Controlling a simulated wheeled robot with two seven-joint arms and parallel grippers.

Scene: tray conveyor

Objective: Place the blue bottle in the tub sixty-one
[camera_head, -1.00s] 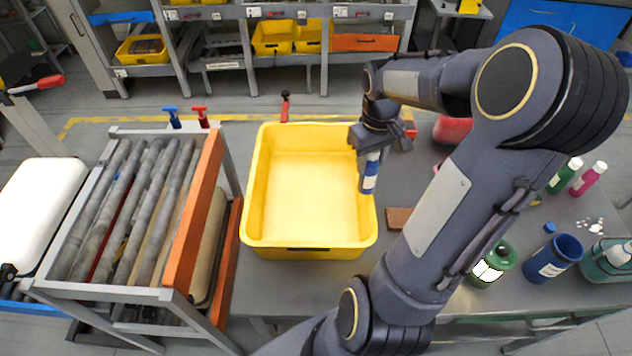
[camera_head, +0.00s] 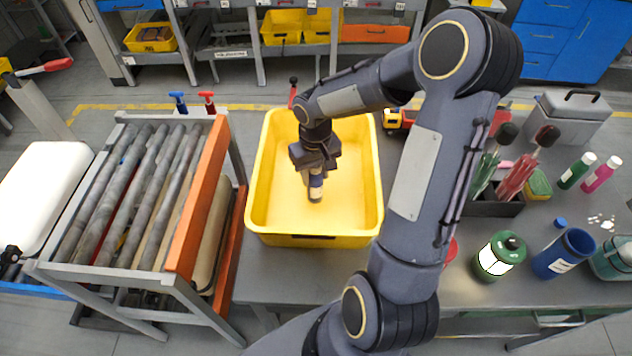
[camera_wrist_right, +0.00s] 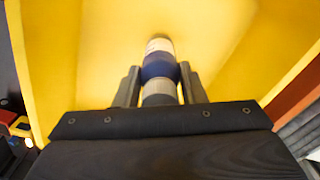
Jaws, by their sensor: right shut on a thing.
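My right gripper (camera_head: 316,170) is shut on a small bottle (camera_head: 316,187) with a dark blue band and pale parts. It holds the bottle roughly upright, pointing down, inside the outline of the large yellow tub (camera_head: 257,190). In the right wrist view the bottle (camera_wrist_right: 158,66) sits between the two fingers (camera_wrist_right: 158,85), with yellow tub surface (camera_wrist_right: 100,40) around it. I cannot tell whether the bottle touches the tub floor. No number is readable on the tub. My left gripper is not in view.
A roller conveyor (camera_head: 140,200) with an orange side rail (camera_head: 197,190) stands left of the tub. On the table at right are a green canister (camera_head: 500,256), a blue mug (camera_head: 563,253), green (camera_head: 576,170) and pink (camera_head: 602,173) bottles and a grey case (camera_head: 568,120).

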